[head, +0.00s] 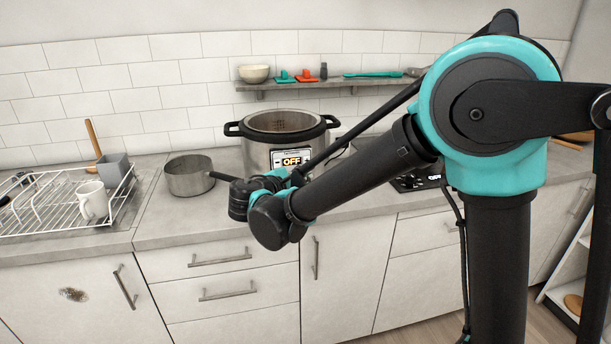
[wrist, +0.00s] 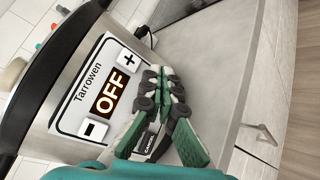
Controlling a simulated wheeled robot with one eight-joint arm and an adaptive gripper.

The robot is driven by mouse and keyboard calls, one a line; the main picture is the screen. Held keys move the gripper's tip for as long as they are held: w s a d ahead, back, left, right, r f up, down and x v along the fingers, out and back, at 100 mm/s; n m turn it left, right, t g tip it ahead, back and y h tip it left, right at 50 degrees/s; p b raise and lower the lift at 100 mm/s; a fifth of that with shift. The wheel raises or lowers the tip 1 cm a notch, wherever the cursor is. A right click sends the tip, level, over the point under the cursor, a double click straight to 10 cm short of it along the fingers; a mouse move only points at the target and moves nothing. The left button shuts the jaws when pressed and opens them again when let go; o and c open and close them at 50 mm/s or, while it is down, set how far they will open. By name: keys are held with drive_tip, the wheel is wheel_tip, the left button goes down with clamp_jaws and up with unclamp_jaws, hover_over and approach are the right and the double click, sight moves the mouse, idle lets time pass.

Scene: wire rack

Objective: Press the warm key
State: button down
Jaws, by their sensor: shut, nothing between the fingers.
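The multicooker (head: 283,143) stands on the counter with its lid off. Its front panel (head: 292,158) reads OFF. In the wrist view the panel (wrist: 67,120) is tilted, with the name Tarrowen, the display (wrist: 109,91), a plus key (wrist: 129,61) and a minus key (wrist: 95,130). A key marked CANCEL (wrist: 150,144) shows partly between my fingers. I see no key marked warm; part of the panel is hidden behind my gripper. My gripper (wrist: 163,79) is shut and empty, in front of the panel's lower edge. I cannot tell whether it touches the panel.
A saucepan (head: 190,176) stands left of the cooker, its handle pointing towards my wrist. A wire dish rack (head: 45,215) with a white mug (head: 93,200) and a grey container (head: 114,168) is further left. A wall shelf (head: 300,85) holds a bowl and utensils. A hob (head: 415,184) is at right.

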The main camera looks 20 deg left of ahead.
drive_tip(key=shift+w+a, duration=0.2)
drive_tip(key=shift+w, duration=0.15)
drive_tip(key=shift+s, duration=0.15)
drive_tip(key=shift+s+d, duration=0.25)
idle(0.4)
drive_tip(key=s+d, duration=0.2)
drive_tip(key=s, duration=0.1)
drive_tip(key=s+d, duration=0.1)
drive_tip(key=s, duration=0.1)
idle(0.4)
idle(0.6)
